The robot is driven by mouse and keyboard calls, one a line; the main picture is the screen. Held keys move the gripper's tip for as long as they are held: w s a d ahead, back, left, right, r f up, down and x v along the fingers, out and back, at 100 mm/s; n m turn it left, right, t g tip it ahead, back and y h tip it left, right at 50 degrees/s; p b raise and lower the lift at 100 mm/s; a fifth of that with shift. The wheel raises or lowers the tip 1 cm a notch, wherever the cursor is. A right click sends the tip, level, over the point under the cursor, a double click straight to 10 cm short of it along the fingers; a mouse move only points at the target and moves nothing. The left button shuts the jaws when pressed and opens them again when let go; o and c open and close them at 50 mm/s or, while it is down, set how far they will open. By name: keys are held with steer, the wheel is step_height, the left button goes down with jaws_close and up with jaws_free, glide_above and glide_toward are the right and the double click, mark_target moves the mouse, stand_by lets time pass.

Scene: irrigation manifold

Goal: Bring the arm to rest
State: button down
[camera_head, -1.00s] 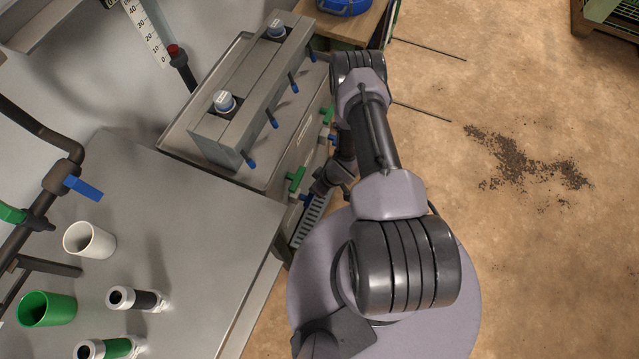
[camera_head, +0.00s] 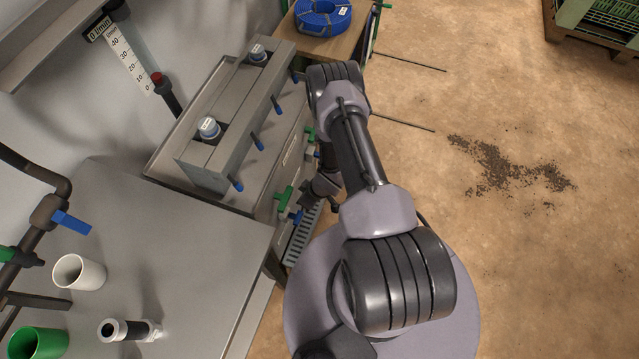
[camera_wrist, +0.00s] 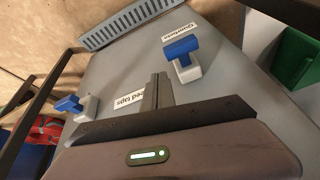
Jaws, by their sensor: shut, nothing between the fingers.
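My arm bends over the drawer side of the manifold bench in the head view. My gripper (camera_wrist: 158,92) is at the centre of the wrist view, its two fingers together and empty. It is in front of a grey panel (camera_wrist: 125,65) with printed labels. A blue-handled tap (camera_wrist: 182,50) is to the right of the fingertips, and another blue-handled tap (camera_wrist: 70,104) is to the left. I cannot tell whether the fingers touch the panel. In the head view my fingertips cannot be made out behind the arm.
A grey manifold box (camera_head: 235,115) with blue levers stands left of my arm. A blue hose coil (camera_head: 322,17) is behind. Open floor (camera_head: 540,260) is at right.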

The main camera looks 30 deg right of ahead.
steer(key=w+d+r+h+p, duration=0.1)
steer(key=w+d+r, duration=0.2)
steer(key=d+r, duration=0.3)
steer(key=w+d+r+h, duration=0.1)
steer(key=w+d+r, duration=0.3)
steer(key=d+r, duration=0.3)
steer(key=w+d+r+m+t+h, duration=0.1)
steer(key=w+r, duration=0.1)
steer(key=r, duration=0.6)
steer(key=w+d+r+m+h, duration=0.1)
steer(key=w+r+m, duration=0.15)
steer(key=r, duration=0.55)
steer(key=s+a+r+m+h, duration=0.1)
steer(key=a+r, duration=0.1)
steer(key=r, duration=0.7)
steer(key=s+a+r+m, duration=0.1)
steer(key=a+r, duration=0.1)
steer(key=r, duration=0.6)
steer(key=s+a+r+m, duration=0.3)
steer(key=s+a+r, duration=0.6)
steer(key=r, duration=0.4)
steer(key=s+a+r+m+t+y, duration=0.1)
steer(key=s+a+r+y, duration=0.3)
steer(key=s+a, duration=0.8)
steer(key=s, duration=0.3)
steer(key=shift+s+a+r, duration=0.15)
steer(key=shift+s+r, duration=0.05)
steer(key=shift+s, duration=0.1)
